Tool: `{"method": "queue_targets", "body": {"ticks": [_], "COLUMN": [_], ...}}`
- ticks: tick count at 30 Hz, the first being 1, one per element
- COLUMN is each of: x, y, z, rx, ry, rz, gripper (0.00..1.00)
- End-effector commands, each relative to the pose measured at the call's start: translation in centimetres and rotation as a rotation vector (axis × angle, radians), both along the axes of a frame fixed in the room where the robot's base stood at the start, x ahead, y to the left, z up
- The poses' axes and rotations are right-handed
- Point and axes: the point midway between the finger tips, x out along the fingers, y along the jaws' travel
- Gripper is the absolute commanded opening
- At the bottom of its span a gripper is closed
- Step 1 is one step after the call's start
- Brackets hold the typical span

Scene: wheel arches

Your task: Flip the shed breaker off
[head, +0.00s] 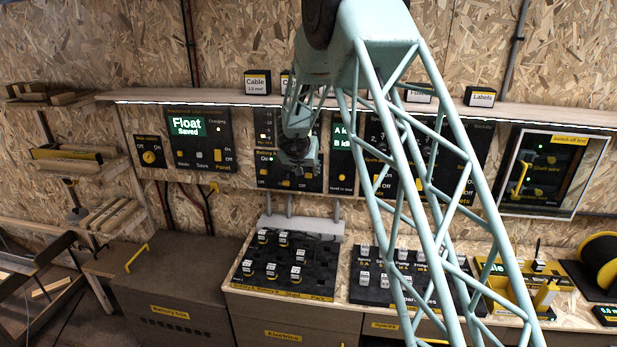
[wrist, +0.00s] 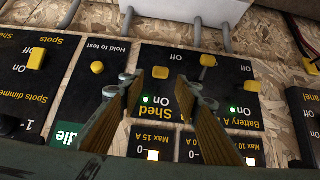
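The wrist view shows the breaker panel upside down. The shed breaker has a yellow toggle (wrist: 160,73) above its "Shed" label (wrist: 165,113), with a lit green lamp beside it. An "Off" mark is just past the toggle; whether it is set to on or off I cannot tell. My gripper (wrist: 166,90) is open and empty, its two fingers apart on either side of the shed label, tips just short of the toggle. In the head view my gripper (head: 298,155) is in front of the breaker panel (head: 262,178) and hides the shed breaker.
The Battery A toggle (wrist: 252,86) is close on the right in the wrist view, with another yellow lever (wrist: 208,60) between. A yellow button (wrist: 97,68) is on the neighbouring panel. Below in the head view, a fuse board (head: 285,268) stands on the bench.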

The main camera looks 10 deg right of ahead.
Motion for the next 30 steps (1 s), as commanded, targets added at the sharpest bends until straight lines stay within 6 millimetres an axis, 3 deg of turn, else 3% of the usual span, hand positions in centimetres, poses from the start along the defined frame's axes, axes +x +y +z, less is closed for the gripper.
{"method": "queue_targets", "body": {"ticks": [12,30], "x": [3.0,3.8], "y": [-1.1,-1.4], "z": [-3.2,-4.0], "rx": [0.000,0.001], "ry": [0.000,0.000], "rz": [-0.001,-0.001], "gripper": [0.31,0.31]}}
